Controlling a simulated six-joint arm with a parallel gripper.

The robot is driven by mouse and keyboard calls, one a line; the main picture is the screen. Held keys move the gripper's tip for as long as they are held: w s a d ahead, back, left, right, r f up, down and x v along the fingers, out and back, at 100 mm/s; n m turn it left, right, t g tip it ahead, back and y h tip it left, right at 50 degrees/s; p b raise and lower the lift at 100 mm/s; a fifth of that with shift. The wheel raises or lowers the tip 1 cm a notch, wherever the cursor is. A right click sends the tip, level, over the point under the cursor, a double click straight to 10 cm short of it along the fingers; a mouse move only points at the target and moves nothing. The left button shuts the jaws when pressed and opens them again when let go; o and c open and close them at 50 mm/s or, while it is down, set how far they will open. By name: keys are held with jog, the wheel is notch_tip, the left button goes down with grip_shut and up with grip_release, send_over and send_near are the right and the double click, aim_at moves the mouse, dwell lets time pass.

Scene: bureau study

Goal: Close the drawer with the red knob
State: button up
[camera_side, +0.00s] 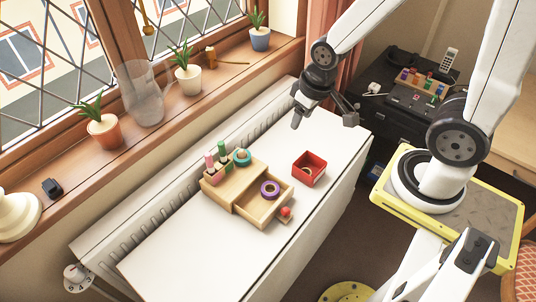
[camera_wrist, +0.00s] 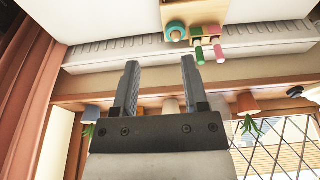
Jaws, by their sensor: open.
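The small wooden cabinet (camera_side: 226,180) stands on the white surface, and its drawer (camera_side: 262,221) is pulled out toward the front right. The red knob (camera_side: 285,211) is on the drawer's front. A purple ring (camera_side: 269,189) lies inside the drawer. In the wrist view a wooden part (camera_wrist: 195,12) of this unit shows at the top edge; the red knob is not seen there. My gripper (camera_side: 325,119) is open and empty, above the far end of the white surface, apart from the drawer. Its two fingers also show in the wrist view (camera_wrist: 159,64).
A red open box (camera_side: 309,168) stands right of the drawer. A teal ring (camera_side: 242,157) and pink and green pegs (camera_side: 221,150) are on the cabinet. Potted plants and a clear vase (camera_side: 143,94) line the windowsill. The near left of the white surface (camera_side: 180,265) is clear.

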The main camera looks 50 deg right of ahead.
notch_tip(320, 180, down, 11)
jog(key=a+m, duration=0.3)
jog(key=m+g+y, duration=0.1)
jog(key=m+y, duration=0.1)
jog(key=m, duration=0.1)
send_over(287, 209)
jog(key=d, duration=0.1)
jog(key=s+d+x, duration=0.1)
jog(key=x, duration=0.7)
jog(key=shift+s+d+f, duration=0.25)
jog(key=shift+s+d, duration=0.05)
jog(key=shift+s, duration=0.15)
jog(key=shift+f, duration=0.1)
jog(key=shift+x, duration=3.75)
jog(key=shift+s, duration=0.1)
grip_shut()
